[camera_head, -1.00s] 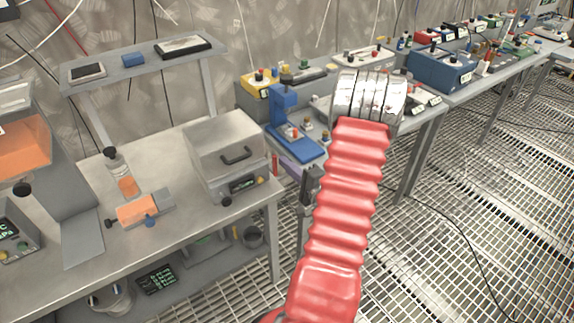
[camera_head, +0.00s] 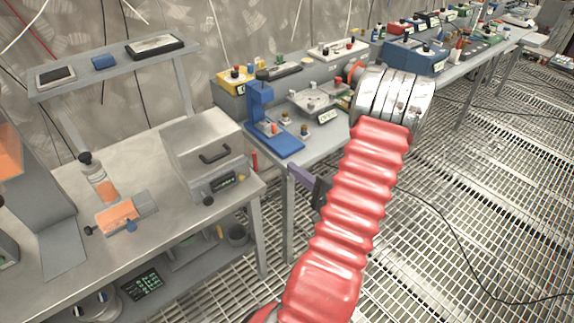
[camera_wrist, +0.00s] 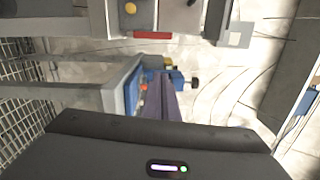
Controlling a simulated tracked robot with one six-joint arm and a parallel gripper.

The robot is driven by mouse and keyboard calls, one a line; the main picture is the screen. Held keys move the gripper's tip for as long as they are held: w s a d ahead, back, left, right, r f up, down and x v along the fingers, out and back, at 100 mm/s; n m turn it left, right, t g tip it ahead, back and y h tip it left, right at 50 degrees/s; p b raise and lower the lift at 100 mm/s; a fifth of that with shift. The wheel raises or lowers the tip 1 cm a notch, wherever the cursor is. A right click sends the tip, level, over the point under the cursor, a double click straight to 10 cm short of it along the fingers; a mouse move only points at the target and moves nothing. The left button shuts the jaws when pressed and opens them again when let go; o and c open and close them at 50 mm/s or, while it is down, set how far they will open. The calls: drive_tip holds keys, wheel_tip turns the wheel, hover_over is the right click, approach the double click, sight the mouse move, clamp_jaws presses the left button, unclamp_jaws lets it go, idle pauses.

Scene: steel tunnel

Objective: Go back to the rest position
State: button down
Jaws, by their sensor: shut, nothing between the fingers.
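My gripper (camera_head: 297,173) shows in the head view as a short purple and dark piece to the left of my red-sleeved arm, in front of the right bench's near end. The rest of it is hidden behind the arm. In the wrist view its purple fingers (camera_wrist: 162,90) are together, with nothing between them. My arm stands raised in front of the benches, bent at the silver rings near the top.
A blue press (camera_head: 264,118) stands on the bench behind my gripper. The grated floor (camera_head: 450,240) to the right is clear except for a black cable.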

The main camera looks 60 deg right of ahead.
drive_tip(key=shift+v, duration=0.8)
